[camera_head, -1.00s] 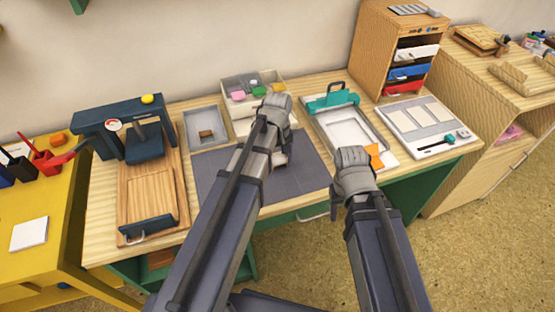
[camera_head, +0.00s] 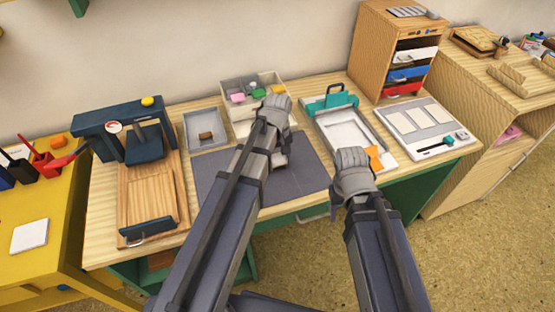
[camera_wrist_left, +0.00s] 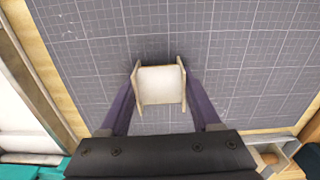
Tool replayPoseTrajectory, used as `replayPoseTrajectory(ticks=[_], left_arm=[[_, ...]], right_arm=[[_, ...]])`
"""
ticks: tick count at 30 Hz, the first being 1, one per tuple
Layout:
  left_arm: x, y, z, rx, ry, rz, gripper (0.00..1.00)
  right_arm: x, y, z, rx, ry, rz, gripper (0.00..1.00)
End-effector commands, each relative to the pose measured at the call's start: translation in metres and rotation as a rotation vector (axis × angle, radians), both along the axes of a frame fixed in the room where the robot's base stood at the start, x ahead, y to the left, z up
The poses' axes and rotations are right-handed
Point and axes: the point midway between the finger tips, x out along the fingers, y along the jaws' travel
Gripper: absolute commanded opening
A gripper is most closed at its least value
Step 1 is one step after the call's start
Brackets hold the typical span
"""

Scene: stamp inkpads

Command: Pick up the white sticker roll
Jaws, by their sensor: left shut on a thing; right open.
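The white sticker roll (camera_wrist_left: 162,85), a small white piece between two pale side discs, is over the dark gridded mat. My left gripper (camera_wrist_left: 161,98) is shut on it, with one purple finger along each side. In the head view, my left gripper (camera_head: 277,150) is over the upper right part of the mat (camera_head: 232,178), and the roll (camera_head: 281,161) shows only partly beyond my arm. I cannot tell if the roll touches the mat. My right gripper (camera_head: 356,172) is open at the table's front edge, its fingertips mostly hidden.
A white tray with a teal clamp (camera_head: 332,100) and an orange piece (camera_head: 374,157) lie near my right gripper. A grey tray (camera_head: 205,120), a divided box (camera_head: 252,88) and a dark press (camera_head: 142,142) stand to the left. A drawer cabinet (camera_head: 375,50) stands behind.

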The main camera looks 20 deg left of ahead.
Motion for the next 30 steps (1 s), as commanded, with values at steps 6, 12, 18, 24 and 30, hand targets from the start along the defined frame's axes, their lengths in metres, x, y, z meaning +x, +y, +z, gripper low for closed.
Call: replayPoseTrajectory(ticks=[6, 12, 18, 24, 30], left_arm=[[0.000, 0.000, 0.027, 0.000, 0.000, 0.000, 0.08], [0.000, 0.000, 0.058, 0.000, 0.000, 0.000, 0.08], [0.000, 0.000, 0.087, 0.000, 0.000, 0.000, 0.08], [0.000, 0.000, 0.097, 0.000, 0.000, 0.000, 0.08], [0.000, 0.000, 0.095, 0.000, 0.000, 0.000, 0.08]], right_arm=[[0.000, 0.000, 0.027, 0.000, 0.000, 0.000, 0.50], [0.000, 0.000, 0.058, 0.000, 0.000, -0.001, 0.50], [0.000, 0.000, 0.087, 0.000, 0.000, -0.001, 0.50], [0.000, 0.000, 0.097, 0.000, 0.000, -0.001, 0.50], [0.000, 0.000, 0.095, 0.000, 0.000, -0.001, 0.50]])
